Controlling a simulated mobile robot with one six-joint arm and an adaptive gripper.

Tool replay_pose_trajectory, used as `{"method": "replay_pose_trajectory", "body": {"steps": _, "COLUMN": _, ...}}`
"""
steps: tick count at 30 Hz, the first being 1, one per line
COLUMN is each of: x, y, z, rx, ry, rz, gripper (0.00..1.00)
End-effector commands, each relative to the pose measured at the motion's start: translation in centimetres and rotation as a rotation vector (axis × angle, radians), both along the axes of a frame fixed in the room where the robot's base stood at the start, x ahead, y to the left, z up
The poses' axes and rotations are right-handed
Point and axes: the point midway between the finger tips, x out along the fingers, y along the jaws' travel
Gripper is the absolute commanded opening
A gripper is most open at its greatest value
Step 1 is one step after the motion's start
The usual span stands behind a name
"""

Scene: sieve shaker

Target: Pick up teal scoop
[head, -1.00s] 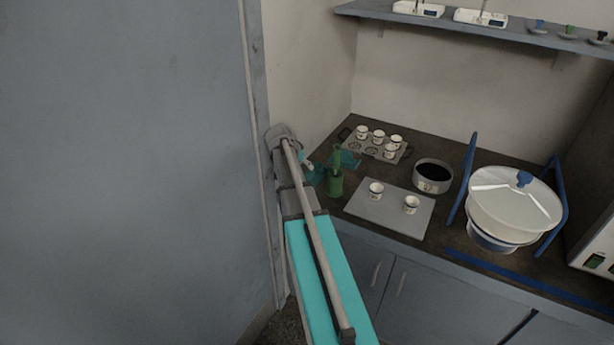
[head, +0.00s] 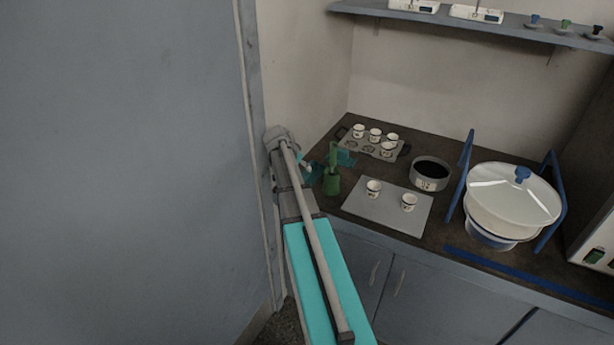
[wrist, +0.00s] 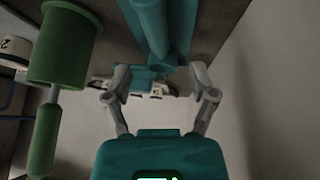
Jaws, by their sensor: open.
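I cannot tell whether the fingers touch the scoop.
The green tool (head: 331,184) stands close by; in the wrist view it (wrist: 65,45) is left of my fingers. A cup rack (head: 403,149), a grey mat (head: 388,213) with two cups, a dark-filled pan (head: 430,174) and the lidded shaker (head: 512,205) are to the right.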

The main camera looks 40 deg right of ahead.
Motion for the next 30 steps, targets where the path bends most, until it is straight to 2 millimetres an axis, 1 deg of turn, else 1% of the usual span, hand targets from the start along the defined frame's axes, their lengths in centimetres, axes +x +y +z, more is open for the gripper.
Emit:
{"method": "replay_pose_trajectory", "body": {"steps": 8, "x": 0.1, "y": -0.1, "z": -0.4, "rx": 0.000, "ry": 0.000, "rz": 0.000, "gripper": 0.74}}
{"method": "replay_pose_trajectory", "body": {"steps": 22, "x": 0.3, "y": -2.2, "z": -3.7, "rx": 0.000, "ry": -0.001, "rz": 0.001, "gripper": 0.74}}
{"method": "replay_pose_trajectory", "body": {"steps": 30, "x": 0.3, "y": -2.8, "z": -4.4, "rx": -0.001, "ry": 0.000, "rz": 0.002, "gripper": 0.74}}
